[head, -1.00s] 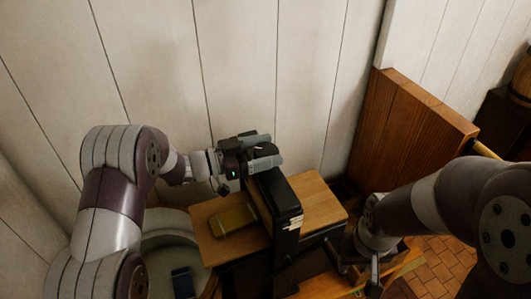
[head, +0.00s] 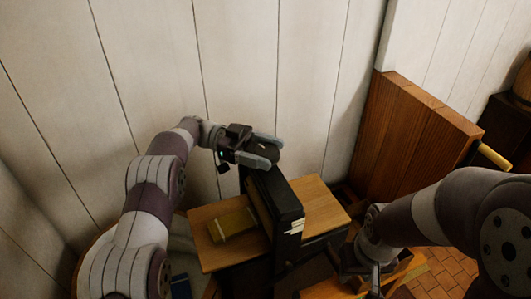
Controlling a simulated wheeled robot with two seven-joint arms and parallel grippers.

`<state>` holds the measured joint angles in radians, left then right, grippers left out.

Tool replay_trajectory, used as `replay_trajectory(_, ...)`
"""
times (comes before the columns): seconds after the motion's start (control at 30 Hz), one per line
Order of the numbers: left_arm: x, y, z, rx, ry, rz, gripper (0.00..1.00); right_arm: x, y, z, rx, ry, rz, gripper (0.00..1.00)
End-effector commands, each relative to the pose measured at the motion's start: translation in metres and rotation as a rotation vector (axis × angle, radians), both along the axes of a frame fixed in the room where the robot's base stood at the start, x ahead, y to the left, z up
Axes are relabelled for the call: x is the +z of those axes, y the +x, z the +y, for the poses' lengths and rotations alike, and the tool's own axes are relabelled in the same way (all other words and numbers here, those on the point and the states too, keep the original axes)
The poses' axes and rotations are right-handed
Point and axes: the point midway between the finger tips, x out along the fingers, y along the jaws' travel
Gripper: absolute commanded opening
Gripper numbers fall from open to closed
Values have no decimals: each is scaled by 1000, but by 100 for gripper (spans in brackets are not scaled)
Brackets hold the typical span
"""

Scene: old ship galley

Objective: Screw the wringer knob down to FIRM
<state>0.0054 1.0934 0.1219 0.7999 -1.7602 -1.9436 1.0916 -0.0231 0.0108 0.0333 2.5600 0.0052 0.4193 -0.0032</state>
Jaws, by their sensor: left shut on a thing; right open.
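The wringer (head: 285,205) is a tall black frame with a wooden board (head: 322,204) on each side, standing in the middle of the head view. Pale marks show on the front end of its top. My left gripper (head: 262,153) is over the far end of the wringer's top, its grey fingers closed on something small. The wringer knob is hidden by the gripper, so its setting cannot be read. My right gripper (head: 372,278) is low at the right, beside the wringer and apart from its top; its fingers are partly hidden.
A yellow-brown block (head: 231,224) lies on the left board. A pale round tub with a dark blue thing (head: 180,286) is partly hidden behind my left arm. A wooden panel (head: 415,135) stands at the right, and the white plank wall is close behind.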

Motion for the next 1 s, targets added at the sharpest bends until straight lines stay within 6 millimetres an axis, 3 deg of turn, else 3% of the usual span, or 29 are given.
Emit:
replay_trajectory(0.6, 2, 0, 0, -42, -5, -3, 41, -1, 0, 0, 0, 0, 0, 43)
replay_trajectory(0.63, 3, 0, 0, -42, -5, -3, 75, -1, 0, 0, 0, 0, 0, 43)
replay_trajectory(0.7, 2, 0, 0, -41, -5, -3, 93, -1, 0, 0, 0, 0, 0, 43)
replay_trajectory(1.0, 2, 0, 0, -41, -3, -2, 93, -2, 0, 0, 0, 0, 0, 43)
